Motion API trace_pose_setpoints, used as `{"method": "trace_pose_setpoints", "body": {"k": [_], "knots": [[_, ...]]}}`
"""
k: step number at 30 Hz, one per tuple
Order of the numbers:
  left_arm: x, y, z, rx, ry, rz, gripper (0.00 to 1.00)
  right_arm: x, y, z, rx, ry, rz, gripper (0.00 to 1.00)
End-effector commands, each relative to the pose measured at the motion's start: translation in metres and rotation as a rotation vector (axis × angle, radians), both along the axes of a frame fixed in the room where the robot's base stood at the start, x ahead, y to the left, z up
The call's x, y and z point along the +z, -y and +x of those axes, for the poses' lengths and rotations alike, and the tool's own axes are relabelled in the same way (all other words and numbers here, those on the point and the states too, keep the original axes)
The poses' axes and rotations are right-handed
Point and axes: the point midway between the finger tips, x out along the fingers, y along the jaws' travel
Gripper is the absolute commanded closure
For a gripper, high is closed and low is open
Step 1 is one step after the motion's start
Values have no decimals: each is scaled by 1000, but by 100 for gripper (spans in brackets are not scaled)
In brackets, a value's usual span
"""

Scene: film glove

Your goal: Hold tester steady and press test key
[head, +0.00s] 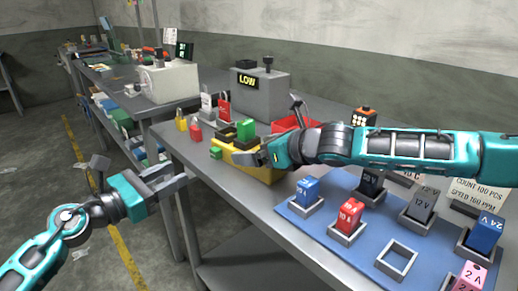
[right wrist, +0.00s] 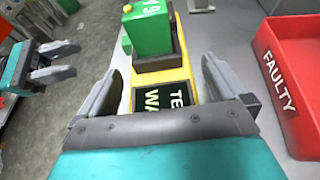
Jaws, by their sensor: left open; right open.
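The yellow tester (head: 262,174) stands near the table's left edge, partly hidden by my right arm in the head view. In the right wrist view its yellow body (right wrist: 187,72) carries a dark display (right wrist: 160,98) with partly covered lettering. A green block (right wrist: 148,28) sits upright in the tester's dark socket; it also shows in the head view (head: 245,130). My left gripper (head: 172,180) is open and empty, beside the table's edge, apart from the tester.
A red FAULTY bin (right wrist: 295,85) stands right of the tester. A blue mat (head: 300,222) holds several coloured blocks in sockets. A grey box reading LOW (head: 262,92) and red and yellow padlocks (head: 195,131) stand behind. Open floor lies left of the table.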

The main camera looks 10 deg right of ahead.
Motion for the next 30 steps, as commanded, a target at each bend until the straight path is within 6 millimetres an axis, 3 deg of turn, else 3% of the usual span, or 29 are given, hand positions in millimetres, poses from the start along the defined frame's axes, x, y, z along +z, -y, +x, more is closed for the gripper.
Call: {"method": "trace_pose_setpoints", "body": {"k": [6, 27, 30], "knots": [[0, 0, 0, 0, 0, 0, 57, 0, 0, 0, 0, 0, 0, 2], [0, 0, 0, 0, 0, 0, 57, 0, 0, 0, 0, 0, 0, 69], [0, 0, 0, 0, 0, 0, 62, 0, 0, 0, 0, 0, 0, 73]]}}
